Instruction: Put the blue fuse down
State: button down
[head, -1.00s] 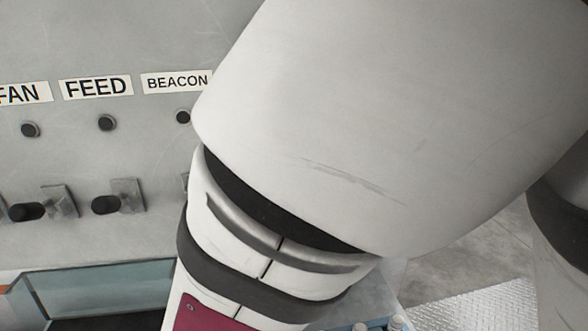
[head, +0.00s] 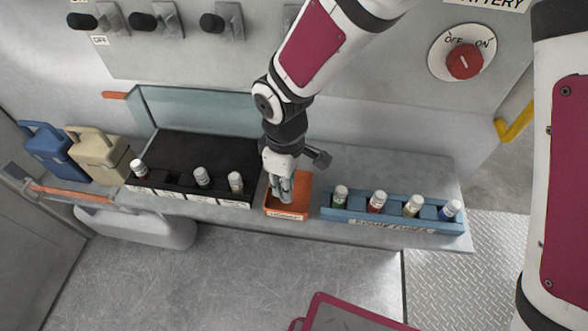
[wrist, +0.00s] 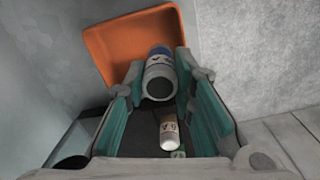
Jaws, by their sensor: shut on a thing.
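The blue fuse (wrist: 160,75), a pale cylinder with a blue band, is held between my gripper's fingers in the wrist view. My gripper (head: 283,196) is shut on it. In the head view the gripper points down over the small orange tray (head: 287,214), and the fingers mostly hide the fuse. The orange tray (wrist: 112,48) also shows behind the fuse in the wrist view. I cannot tell whether the fuse touches the tray.
A black rack (head: 180,192) with several fuses stands left of the tray. A clear panel (head: 205,112) rises behind the black rack. Two jugs stand far left. The bench's front edge is close.

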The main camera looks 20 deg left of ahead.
jog(key=shift+s+f, duration=0.1)
jog(key=shift+f, duration=1.5)
jog(key=shift+f, duration=0.1)
jog(key=shift+f, duration=0.1)
jog(key=c, duration=1.4)
grip_release()
jog(key=shift+o, duration=0.2)
notch_tip(320, 180, up, 12)
jog(key=shift+r, duration=0.2)
